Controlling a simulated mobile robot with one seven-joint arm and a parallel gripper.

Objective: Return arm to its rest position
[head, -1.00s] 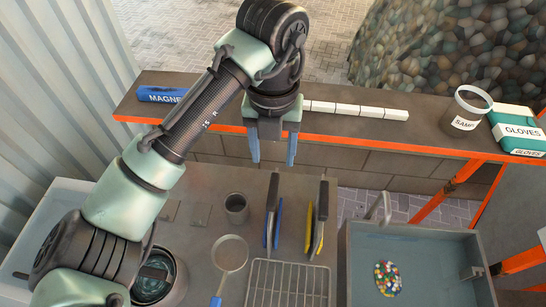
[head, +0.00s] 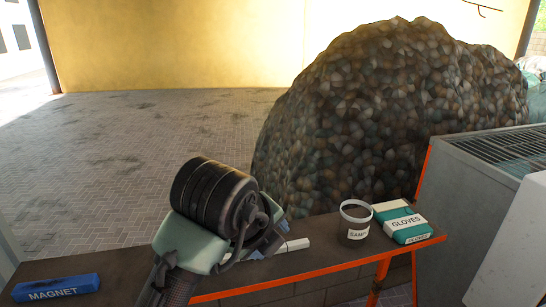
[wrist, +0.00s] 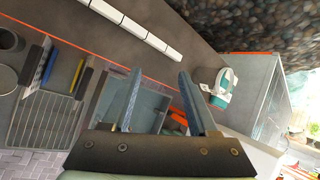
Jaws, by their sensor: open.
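My arm rises from the bottom of the head view, in front of the shelf. My gripper (wrist: 160,74) shows in the wrist view with its two blue-grey fingers spread apart and nothing between them. In the head view it is mostly hidden behind my dark wrist joint. The fingers reach over the work area, with the grey sink basin (wrist: 147,104) seen beyond and between them. They touch nothing that I can make out.
The shelf (head: 125,276) bears a blue magnet box (head: 56,288), white blocks (head: 294,246), a sample jar (head: 356,220) and a gloves box (head: 403,224). A wire rack (wrist: 44,122) lies left in the wrist view. A large pebble heap (head: 390,115) stands behind the shelf.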

